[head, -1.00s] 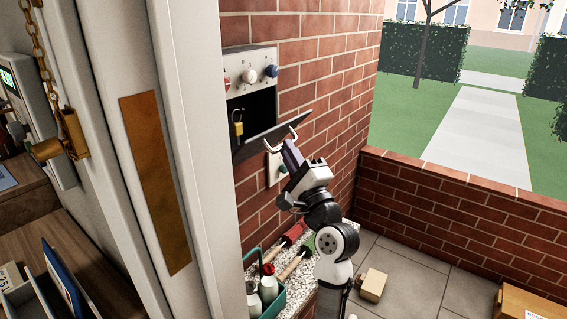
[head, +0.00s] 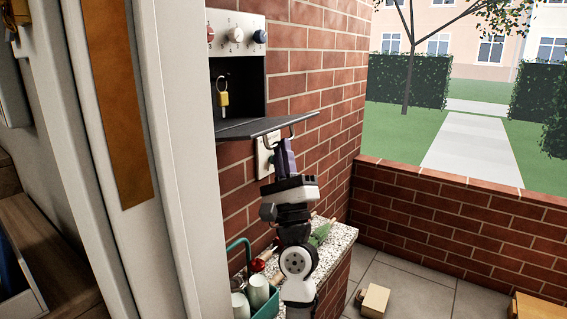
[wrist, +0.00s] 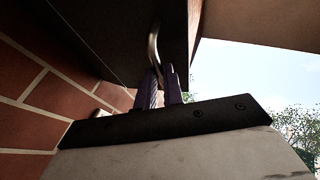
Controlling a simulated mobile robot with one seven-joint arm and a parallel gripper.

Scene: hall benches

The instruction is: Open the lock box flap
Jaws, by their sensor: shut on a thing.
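The lock box (head: 238,33) is fixed to the brick wall, with several dials across its top panel. Its dark flap (head: 262,126) is hinged at the bottom and folded down, sticking out from the wall about level. A key with a yellow tag (head: 222,98) hangs inside the open compartment. My gripper (head: 285,146) is below the flap's outer edge. In the wrist view its purple fingers (wrist: 163,90) are shut on the curved metal handle (wrist: 154,48) of the flap, with the flap's dark underside above. The handle's gripped part is hidden between the fingers.
A white wall fitting (head: 266,157) is just behind my gripper. Below is a speckled stone ledge (head: 338,236) with a teal caddy (head: 266,303) of bottles and tools. A white door frame (head: 165,150) stands close on the left.

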